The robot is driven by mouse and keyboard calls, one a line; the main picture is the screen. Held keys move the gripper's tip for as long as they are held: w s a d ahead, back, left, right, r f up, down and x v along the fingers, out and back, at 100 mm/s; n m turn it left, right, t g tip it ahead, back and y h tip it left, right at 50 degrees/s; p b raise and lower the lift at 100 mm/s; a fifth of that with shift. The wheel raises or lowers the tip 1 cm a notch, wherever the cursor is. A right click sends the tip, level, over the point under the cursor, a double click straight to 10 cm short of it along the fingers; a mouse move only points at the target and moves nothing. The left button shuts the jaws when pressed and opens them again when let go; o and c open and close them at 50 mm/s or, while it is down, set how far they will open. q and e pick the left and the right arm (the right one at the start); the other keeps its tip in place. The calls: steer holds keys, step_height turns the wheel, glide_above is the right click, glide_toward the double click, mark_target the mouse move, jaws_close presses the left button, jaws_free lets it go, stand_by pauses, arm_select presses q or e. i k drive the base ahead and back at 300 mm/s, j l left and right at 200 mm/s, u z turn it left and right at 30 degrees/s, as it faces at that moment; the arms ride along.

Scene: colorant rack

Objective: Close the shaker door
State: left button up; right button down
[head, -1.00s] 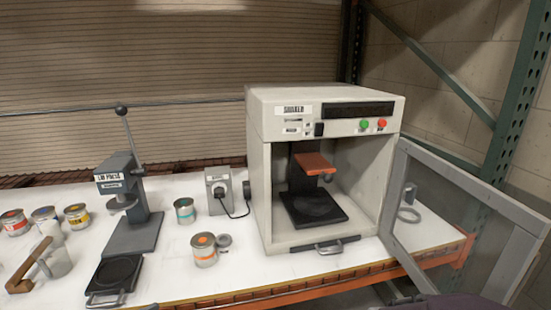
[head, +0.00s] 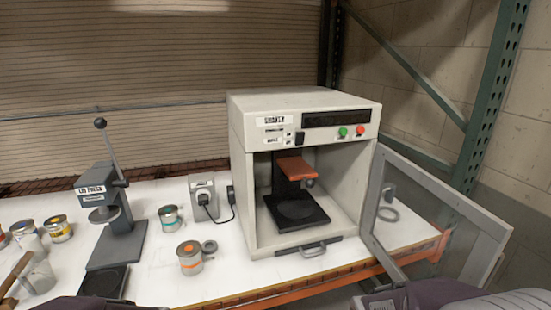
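The shaker (head: 340,107) is a pale boxy machine on the white bench, with a green and a red button on its front. Its door (head: 488,228), a grey frame around a clear pane, stands wide open, swung out to the right. Inside the open chamber are a black tray (head: 297,212) and an orange clamp plate (head: 297,166); no can sits on the tray. Parts of my arms show at the bottom right, below the door. Neither gripper's fingers can be seen.
The lid press (head: 118,228) stands on the left of the bench. Several cans, including an orange-labelled one (head: 190,262), stand near it. A grey socket box (head: 203,198) is beside the shaker. A green rack upright (head: 490,100) rises behind the door.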

mark_target(487, 256)
steer(key=k+l+u, duration=0.15)
steer(key=l, duration=0.3)
steer(key=k+l+u, duration=0.2)
steer(key=l, duration=0.25)
steer(key=l+u, duration=0.15)
steer(key=l, duration=0.3)
steer(key=k+l+u, duration=0.15)
steer(key=i+l+u, duration=0.1)
steer(key=l, duration=0.45)
steer(key=i+l+u, duration=0.1)
steer(key=l, duration=0.5)
steer(key=i+l+u, duration=0.1)
steer(key=l, duration=0.5)
